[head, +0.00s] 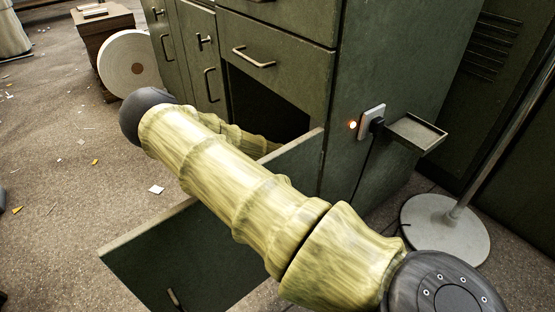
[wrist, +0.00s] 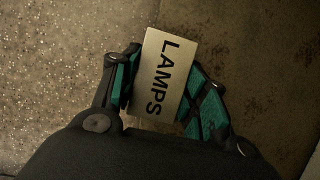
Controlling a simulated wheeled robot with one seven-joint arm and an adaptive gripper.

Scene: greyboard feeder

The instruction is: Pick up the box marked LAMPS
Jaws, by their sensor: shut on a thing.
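The box marked LAMPS (wrist: 162,78) shows in the wrist view as a pale rectangular box with dark letters. It sits between the two teal-padded fingers of my gripper (wrist: 165,92), which is shut on it. The box stands slightly tilted in the picture and reaches past the fingertips. In the head view my arm hides the box and my gripper, and the arm extends toward the dark opening of the cabinet.
A green cabinet (head: 290,55) has an open door panel (head: 160,260) below my arm. A round stand base (head: 440,228) is at right, a white roll (head: 128,64) at left. Scraps litter the floor.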

